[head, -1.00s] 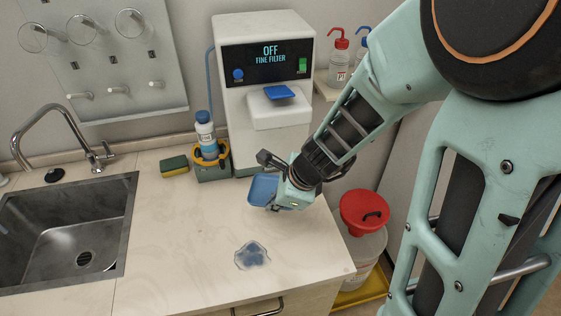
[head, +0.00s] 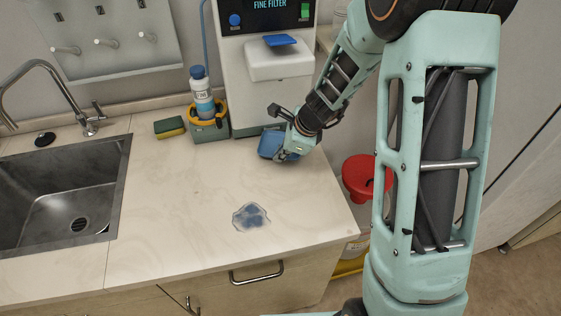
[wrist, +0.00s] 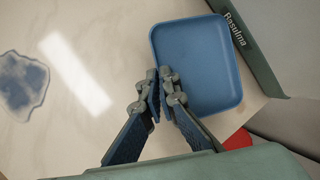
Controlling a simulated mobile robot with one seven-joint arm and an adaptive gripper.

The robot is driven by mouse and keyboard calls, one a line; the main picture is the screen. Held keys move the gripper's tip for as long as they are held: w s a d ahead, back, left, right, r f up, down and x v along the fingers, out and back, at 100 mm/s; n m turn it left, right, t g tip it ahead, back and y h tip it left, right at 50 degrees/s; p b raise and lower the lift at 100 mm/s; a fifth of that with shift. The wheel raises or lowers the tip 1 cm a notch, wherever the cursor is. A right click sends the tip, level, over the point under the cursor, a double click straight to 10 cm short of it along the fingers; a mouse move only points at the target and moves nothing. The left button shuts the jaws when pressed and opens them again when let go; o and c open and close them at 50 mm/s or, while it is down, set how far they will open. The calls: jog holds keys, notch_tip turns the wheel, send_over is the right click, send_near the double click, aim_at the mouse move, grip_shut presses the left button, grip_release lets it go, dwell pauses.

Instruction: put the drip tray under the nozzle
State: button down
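My gripper (head: 283,155) is at the tray's near right side in the head view. In the wrist view its fingers (wrist: 160,82) are closed together at the tray's edge, apparently pinching the rim. A white block (head: 280,64) with a blue flat piece (head: 281,40) juts from the machine's front above the tray. I cannot make out a nozzle beneath it.
A blue puddle (head: 251,217) lies on the counter. A bottle (head: 202,95) in a yellow-rimmed holder and a sponge (head: 169,127) stand left of the machine. A sink (head: 60,190) is further left. A red-lidded container (head: 365,178) stands beyond the counter's right edge.

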jog(key=shift+f+b, duration=0.35)
jog(key=shift+f, duration=0.45)
jog(key=shift+f, duration=0.15)
jog(key=c, duration=2.4)
grip_release()
jog(key=shift+s, duration=0.1)
jog(key=shift+r, duration=0.4)
jog(key=p+v, duration=0.2)
jog(key=v, duration=0.9)
jog(key=shift+s+d+r, duration=0.1)
jog(key=shift+s+r, duration=0.1)
jog(key=shift+r, duration=0.05)
